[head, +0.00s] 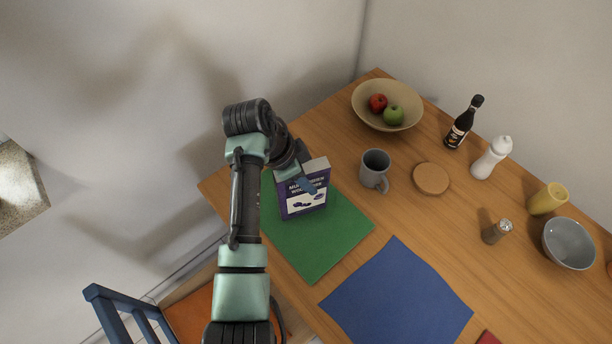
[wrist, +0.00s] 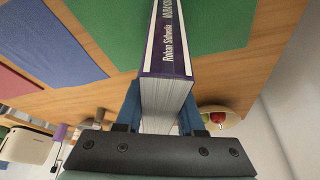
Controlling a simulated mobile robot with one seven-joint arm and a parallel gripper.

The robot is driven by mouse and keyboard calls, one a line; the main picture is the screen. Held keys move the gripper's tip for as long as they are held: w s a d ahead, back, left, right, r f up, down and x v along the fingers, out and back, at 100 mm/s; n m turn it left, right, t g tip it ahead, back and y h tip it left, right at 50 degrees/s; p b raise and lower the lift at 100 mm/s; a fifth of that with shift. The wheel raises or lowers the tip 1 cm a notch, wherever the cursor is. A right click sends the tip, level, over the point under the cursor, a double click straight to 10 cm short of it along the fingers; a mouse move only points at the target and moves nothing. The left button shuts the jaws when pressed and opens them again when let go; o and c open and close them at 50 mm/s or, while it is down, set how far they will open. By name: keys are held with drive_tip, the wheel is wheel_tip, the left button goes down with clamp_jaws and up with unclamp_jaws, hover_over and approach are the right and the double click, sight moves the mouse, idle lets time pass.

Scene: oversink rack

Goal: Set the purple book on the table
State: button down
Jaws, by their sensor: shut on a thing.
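The purple book (head: 302,198) has a white cover panel and stands upright above or on the green mat (head: 318,243) at the table's left end. In the wrist view the book (wrist: 168,60) shows its purple spine and white page edges between my fingers. My gripper (head: 300,180) is shut on the book, holding it near its top. Its blue fingers also show in the wrist view (wrist: 160,112), one on each side of the book. I cannot tell whether the book's lower edge touches the mat. The wooden table (head: 405,215) lies beneath.
A grey mug (head: 374,168), a round coaster (head: 431,178) and a bowl with apples (head: 361,104) stand right of and behind the book. A blue mat (head: 397,300) lies clear at the front. A bottle, shaker, yellow cup and grey bowl are farther right. A blue chair (head: 122,310) is left.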

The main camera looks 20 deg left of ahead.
drive_tip(key=c, duration=0.5)
unclamp_jaws()
drive_tip(key=v, duration=1.2)
